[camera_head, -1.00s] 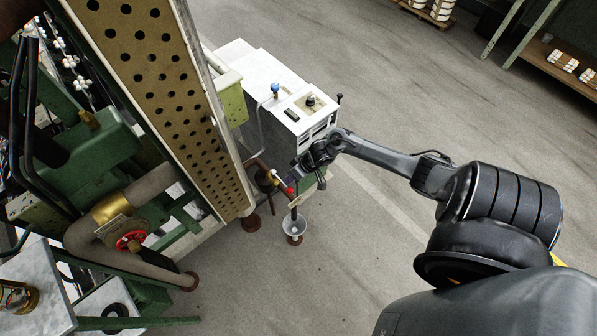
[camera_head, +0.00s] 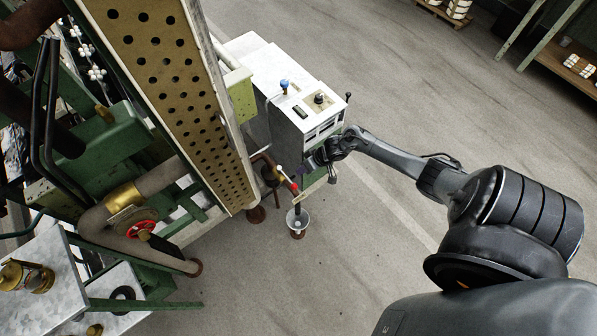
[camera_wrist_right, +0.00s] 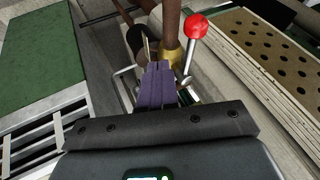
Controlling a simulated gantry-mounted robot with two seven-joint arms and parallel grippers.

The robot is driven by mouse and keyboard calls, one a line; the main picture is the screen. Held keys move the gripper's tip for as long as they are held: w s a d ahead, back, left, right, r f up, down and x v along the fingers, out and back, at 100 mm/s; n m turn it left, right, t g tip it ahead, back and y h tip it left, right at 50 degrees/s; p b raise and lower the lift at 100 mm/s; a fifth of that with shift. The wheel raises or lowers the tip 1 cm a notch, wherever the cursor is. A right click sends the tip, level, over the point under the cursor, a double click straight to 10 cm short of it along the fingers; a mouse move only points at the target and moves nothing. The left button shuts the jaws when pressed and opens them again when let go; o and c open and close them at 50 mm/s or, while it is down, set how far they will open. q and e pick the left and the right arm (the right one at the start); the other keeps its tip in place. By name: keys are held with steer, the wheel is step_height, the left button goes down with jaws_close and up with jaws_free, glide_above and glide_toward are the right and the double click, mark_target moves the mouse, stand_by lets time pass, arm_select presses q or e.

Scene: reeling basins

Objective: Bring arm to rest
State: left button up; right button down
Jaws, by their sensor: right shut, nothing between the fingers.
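My right gripper (camera_head: 305,171) is shut and empty, at the end of my outstretched right arm. It is beside the valve piping at the front corner of the white cabinet (camera_head: 285,75). In the right wrist view its purple fingers (camera_wrist_right: 157,86) are together. A lever with a red ball knob (camera_wrist_right: 197,26) stands just right of the fingers in that view, apart from them. Its red part (camera_head: 294,187) also shows in the head view, just below the fingertips. My left gripper is not in view.
A perforated panel (camera_head: 190,110) on the green machine stands left of the arm. A small funnel (camera_head: 298,219) stands below the lever. A red handwheel (camera_head: 141,230) sits lower left. The grey floor (camera_head: 400,110) beyond my arm is open.

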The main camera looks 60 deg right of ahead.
steer(key=p+v, duration=0.3)
steer(key=v, duration=0.6)
steer(key=s+a+f+y, duration=0.1)
steer(key=s+a, duration=0.2)
steer(key=a, duration=0.3)
steer(key=s+a+f+y, duration=0.1)
steer(key=s+a+f, duration=0.15)
steer(key=a, duration=0.45)
steer(key=a+r+h, duration=0.1)
steer(key=a+r, duration=0.4)
steer(key=a, duration=0.6)
steer(key=s+r+n+g+h+p, duration=0.1)
steer(key=s+r+n+h+p, duration=0.1)
steer(key=r+p, duration=1.2)
steer(key=s+r+n+g+h+p, duration=0.1)
steer(key=r+p, duration=1.3)
steer(key=r, duration=1.6)
steer(key=shift+s+a+r+n+h+p, duration=0.3)
steer(key=shift+s+a+n+h, duration=0.3)
steer(key=shift+s+n, duration=0.4)
